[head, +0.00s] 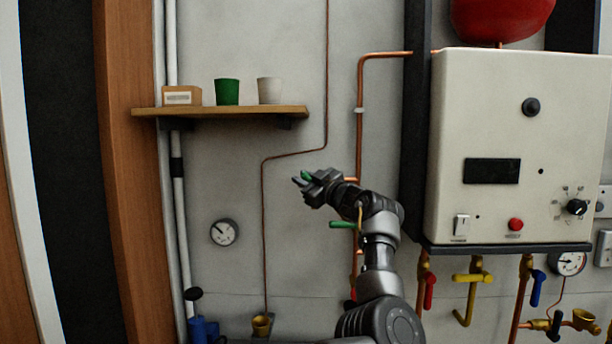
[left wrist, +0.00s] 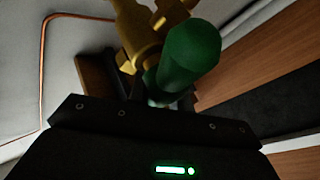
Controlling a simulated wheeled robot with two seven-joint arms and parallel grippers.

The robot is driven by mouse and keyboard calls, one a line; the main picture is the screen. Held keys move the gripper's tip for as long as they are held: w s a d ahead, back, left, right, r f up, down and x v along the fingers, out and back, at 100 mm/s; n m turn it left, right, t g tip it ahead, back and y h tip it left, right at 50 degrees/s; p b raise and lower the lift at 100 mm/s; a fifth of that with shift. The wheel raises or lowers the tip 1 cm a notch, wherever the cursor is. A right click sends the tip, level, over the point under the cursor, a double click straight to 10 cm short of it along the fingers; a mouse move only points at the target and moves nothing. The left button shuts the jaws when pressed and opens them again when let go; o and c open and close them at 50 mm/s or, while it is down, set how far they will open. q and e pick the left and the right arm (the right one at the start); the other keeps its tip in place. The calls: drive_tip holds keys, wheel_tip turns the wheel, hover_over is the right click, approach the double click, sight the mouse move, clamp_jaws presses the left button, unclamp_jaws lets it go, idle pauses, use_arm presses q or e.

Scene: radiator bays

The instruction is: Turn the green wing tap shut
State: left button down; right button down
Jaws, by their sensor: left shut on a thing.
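My left gripper (head: 302,180) reaches up in front of the grey wall and is shut on a green tap handle (head: 306,174), of which only a small bit shows in the head view. In the left wrist view the green handle (left wrist: 190,58) is a thick rounded piece beside a brass body (left wrist: 145,35), right in front of my gripper. The fingers hide much of it, and I cannot tell how far it is turned. Below my gripper, a second green handle (head: 343,224) sticks out level to the left, partly behind my arm. My right gripper is not in view.
A wooden shelf (head: 220,111) with a box and two cups is up to the left. A white boiler panel (head: 515,145) stands close on the right, with red, yellow and blue handles under it. Copper pipes run up the wall by my arm.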

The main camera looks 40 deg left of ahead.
use_arm(q)
drive_tip(key=shift+s+a+f+n+h+p, duration=0.15)
drive_tip(key=shift+f+n+h+p, duration=0.5)
drive_tip(key=shift+n+h, duration=0.6)
drive_tip(key=shift+a+f+n+h+p, duration=0.1)
drive_tip(key=shift+f+n+h+p, duration=0.3)
drive_tip(key=shift+n+h+p, duration=0.75)
drive_tip(key=shift+s+a+f+n+h+p, duration=0.15)
drive_tip(key=shift+f+n+h+p, duration=0.35)
drive_tip(key=shift+n+h, duration=0.75)
drive_tip(key=shift+f+h, duration=0.15)
drive_tip(key=shift+h, duration=0.2)
drive_tip(key=c, duration=1.3)
unclamp_jaws()
drive_tip(key=shift+m, duration=0.25)
